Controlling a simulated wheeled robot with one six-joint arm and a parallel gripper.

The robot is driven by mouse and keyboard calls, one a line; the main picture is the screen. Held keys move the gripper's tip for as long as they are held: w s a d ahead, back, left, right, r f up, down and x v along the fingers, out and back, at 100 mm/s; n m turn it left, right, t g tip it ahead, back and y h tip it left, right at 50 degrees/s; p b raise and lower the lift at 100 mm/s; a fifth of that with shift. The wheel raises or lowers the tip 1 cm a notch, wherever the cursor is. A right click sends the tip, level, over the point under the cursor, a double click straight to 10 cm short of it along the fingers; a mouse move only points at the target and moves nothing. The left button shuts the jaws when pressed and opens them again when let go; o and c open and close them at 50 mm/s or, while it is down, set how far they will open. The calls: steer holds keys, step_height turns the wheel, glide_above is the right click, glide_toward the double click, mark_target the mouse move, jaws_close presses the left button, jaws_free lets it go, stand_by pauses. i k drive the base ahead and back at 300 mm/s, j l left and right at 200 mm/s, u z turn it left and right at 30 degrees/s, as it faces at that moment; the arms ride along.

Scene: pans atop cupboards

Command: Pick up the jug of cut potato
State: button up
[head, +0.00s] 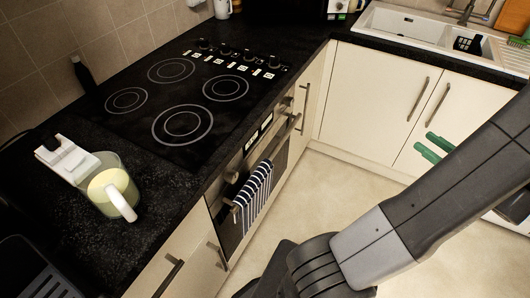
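The jug (99,193) stands upright on the black worktop at the left. It looks clear, with pale yellow contents and a white handle (122,205) towards the front right. I cannot make out single potato pieces. My gripper (434,147) shows as two green fingers at the right, partly hidden behind my arm. The fingers are apart with nothing visible between them. My gripper is far to the right of the jug, over the floor and in front of the cream cupboards.
A white object (66,160) stands close beside the jug. A dark bottle (83,74) is near the wall. The black hob (178,95) lies behind the jug. A striped towel (253,196) hangs on the oven handle. A dark rack (30,272) is at front left. Floor (330,200) is clear.

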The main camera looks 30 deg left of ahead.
mark_target(102, 177)
steer(key=u, duration=1.8)
steer(key=k+l+u, duration=0.1)
steer(key=u, duration=0.3)
steer(key=k+u, duration=0.15)
steer(key=u, duration=0.25)
steer(key=k+u, duration=0.15)
steer(key=u, duration=0.25)
